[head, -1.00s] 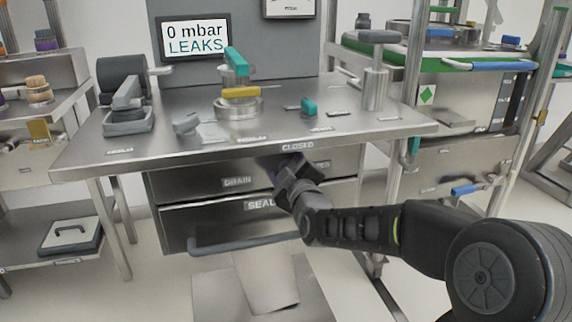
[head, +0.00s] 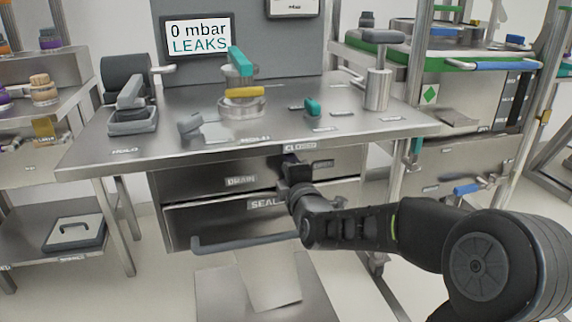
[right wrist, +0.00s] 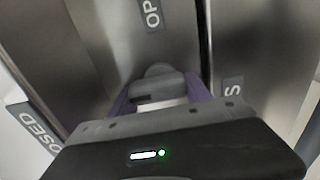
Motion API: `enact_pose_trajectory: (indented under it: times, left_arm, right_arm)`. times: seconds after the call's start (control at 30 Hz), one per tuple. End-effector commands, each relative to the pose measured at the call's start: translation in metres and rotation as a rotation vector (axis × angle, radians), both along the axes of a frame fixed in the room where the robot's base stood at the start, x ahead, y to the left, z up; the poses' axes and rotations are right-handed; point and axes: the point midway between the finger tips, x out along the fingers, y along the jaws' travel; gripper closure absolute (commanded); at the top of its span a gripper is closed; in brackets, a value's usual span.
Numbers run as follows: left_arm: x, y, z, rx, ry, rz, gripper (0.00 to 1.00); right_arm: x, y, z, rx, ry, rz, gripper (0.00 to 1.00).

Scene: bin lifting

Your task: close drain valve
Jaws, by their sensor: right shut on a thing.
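The drain valve's grey handle (right wrist: 158,88) sits on the steel front panel below the table edge, between the purple fingers in the right wrist view. My right gripper (head: 291,164) is shut on it, and in the head view my gripper hides most of it. The CLOSED label (head: 300,147) is just above my gripper and the OPEN label (head: 322,164) just to its right. The DRAIN label (head: 240,180) is to the left. I cannot tell the handle's exact angle. My left gripper is not in view.
The steel table (head: 230,148) overhangs the panel just above my gripper. A drawer marked SEAL with a long grey bar handle (head: 245,241) is below. A screen (head: 195,37) reads 0 mbar LEAKS. A shelf rack with a green-edged tray (head: 400,62) stands right.

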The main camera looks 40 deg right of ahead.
Motion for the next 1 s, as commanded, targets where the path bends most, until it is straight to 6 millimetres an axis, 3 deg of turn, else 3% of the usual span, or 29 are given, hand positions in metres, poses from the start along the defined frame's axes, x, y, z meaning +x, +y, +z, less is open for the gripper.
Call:
enact_pose_trajectory:
  times: [0.43,0.47,0.73,1.0]
  left_arm:
    - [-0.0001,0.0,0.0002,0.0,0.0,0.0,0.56]
    - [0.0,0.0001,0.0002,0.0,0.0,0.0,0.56]
    - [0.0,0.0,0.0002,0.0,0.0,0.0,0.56]
    - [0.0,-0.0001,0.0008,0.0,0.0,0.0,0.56]
  right_arm:
    - [0.0001,0.0003,-0.0009,-0.016,0.007,0.001,0.84]
    - [0.0001,0.0003,-0.0009,-0.016,0.007,0.001,0.43]
    - [0.0001,0.0002,-0.0006,-0.015,0.006,0.001,0.22]
    - [-0.0011,0.0006,-0.0001,-0.014,0.005,0.0,0.22]
